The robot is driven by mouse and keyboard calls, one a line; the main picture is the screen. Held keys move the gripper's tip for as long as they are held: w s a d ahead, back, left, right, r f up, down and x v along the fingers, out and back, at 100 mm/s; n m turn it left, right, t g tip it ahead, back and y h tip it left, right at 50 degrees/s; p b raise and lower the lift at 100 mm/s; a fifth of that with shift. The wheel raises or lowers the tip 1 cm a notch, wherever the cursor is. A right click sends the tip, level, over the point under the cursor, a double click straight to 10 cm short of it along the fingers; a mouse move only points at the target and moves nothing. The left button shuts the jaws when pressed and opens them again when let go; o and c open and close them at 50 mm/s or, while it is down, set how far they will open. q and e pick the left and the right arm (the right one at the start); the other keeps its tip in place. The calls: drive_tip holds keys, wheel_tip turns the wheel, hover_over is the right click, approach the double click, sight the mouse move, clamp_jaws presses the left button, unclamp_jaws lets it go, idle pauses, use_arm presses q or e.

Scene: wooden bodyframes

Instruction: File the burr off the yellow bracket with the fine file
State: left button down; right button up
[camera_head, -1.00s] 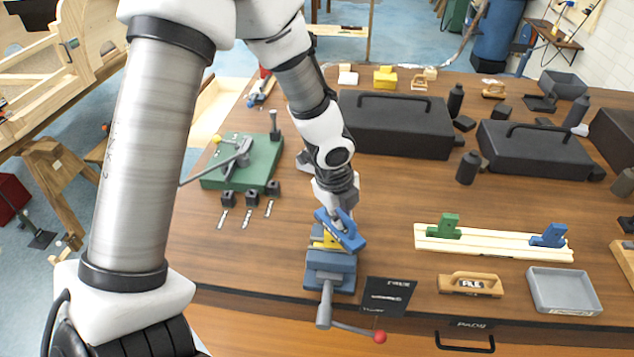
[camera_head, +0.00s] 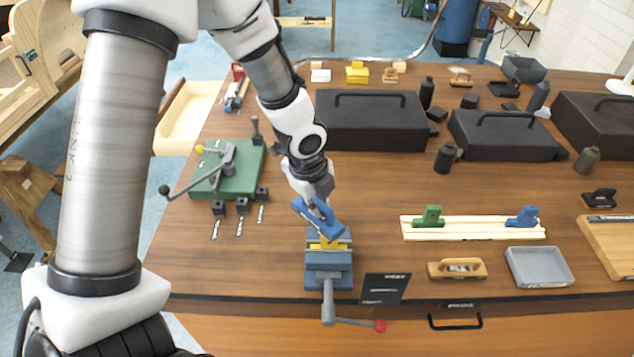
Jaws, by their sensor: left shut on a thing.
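The yellow bracket (camera_head: 330,243) sits in the jaws of a blue vise (camera_head: 328,270) at the front edge of the bench. My left gripper (camera_head: 314,198) comes down from above and is shut on a blue file block (camera_head: 325,222). The block is tilted and lies over the back of the bracket, hiding part of it. I cannot tell whether the two touch, and the burr is too small to make out. My right gripper is not in view.
The vise handle with a red knob (camera_head: 380,326) sticks out in front. A dark label plate (camera_head: 384,289) is right of the vise. A cream rack (camera_head: 470,235) holds a green and a blue block. A green fixture (camera_head: 235,178) stands left; black toolboxes (camera_head: 370,135) stand behind.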

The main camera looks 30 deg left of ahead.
use_arm(q)
drive_tip(key=shift+a+r+p, duration=0.1)
drive_tip(key=shift+r+p, duration=0.25)
drive_tip(key=shift+r, duration=0.3)
drive_tip(key=shift+s+a+r, duration=0.1)
drive_tip(key=shift+s+r, duration=0.05)
drive_tip(key=shift+r, duration=0.75)
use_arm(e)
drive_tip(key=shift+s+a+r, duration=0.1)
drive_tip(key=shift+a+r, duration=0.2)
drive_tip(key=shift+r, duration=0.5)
